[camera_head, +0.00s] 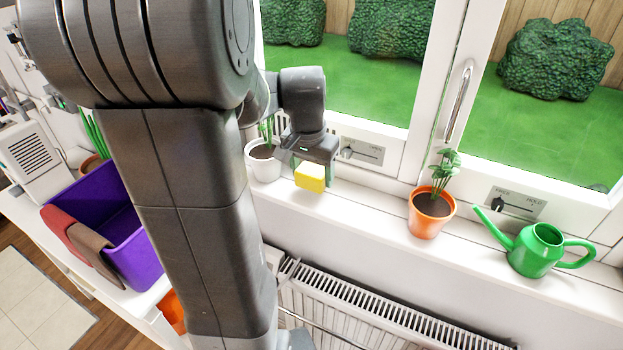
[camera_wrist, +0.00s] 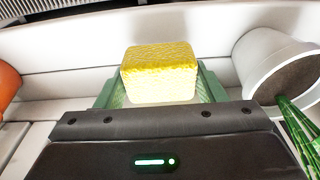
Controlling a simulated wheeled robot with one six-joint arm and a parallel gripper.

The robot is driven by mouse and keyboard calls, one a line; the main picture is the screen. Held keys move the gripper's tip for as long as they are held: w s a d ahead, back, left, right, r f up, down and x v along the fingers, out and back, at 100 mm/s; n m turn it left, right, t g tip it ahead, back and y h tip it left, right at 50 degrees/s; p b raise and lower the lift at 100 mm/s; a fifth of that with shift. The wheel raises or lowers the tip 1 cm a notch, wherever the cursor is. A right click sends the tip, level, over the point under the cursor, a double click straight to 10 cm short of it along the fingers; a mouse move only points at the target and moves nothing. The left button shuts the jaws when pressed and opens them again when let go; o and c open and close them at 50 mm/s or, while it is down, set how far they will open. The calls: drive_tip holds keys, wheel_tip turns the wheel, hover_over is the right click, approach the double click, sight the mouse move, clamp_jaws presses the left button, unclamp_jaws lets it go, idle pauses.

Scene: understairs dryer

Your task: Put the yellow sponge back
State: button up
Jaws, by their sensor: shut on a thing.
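The yellow sponge (camera_head: 310,178) is a small block held at the tip of my gripper (camera_head: 309,162), over the white window sill (camera_head: 375,215). In the wrist view the sponge (camera_wrist: 160,75) sits between the two green fingers of my gripper (camera_wrist: 157,90), which are shut on it. The sill shows just below and behind the sponge; I cannot tell whether the sponge touches it. The sponge's lower side is hidden.
A white pot (camera_head: 263,165) stands close left of my gripper. An orange pot (camera_head: 430,215) and a green watering can (camera_head: 537,250) stand to the right. A radiator (camera_head: 390,315) is below the sill. A purple bin (camera_head: 130,225) with cloths is at left.

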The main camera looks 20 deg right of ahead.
sight(309, 174)
drive_tip(key=shift+f, duration=1.15)
drive_tip(key=shift+f, duration=0.15)
drive_tip(key=o, duration=0.9)
drive_tip(key=r, duration=0.4)
drive_tip(key=a+r, duration=0.1)
drive_tip(key=r, duration=0.3)
drive_tip(key=s+r, duration=0.1)
drive_tip(key=r, duration=0.3)
drive_tip(key=shift+a+r, duration=0.15)
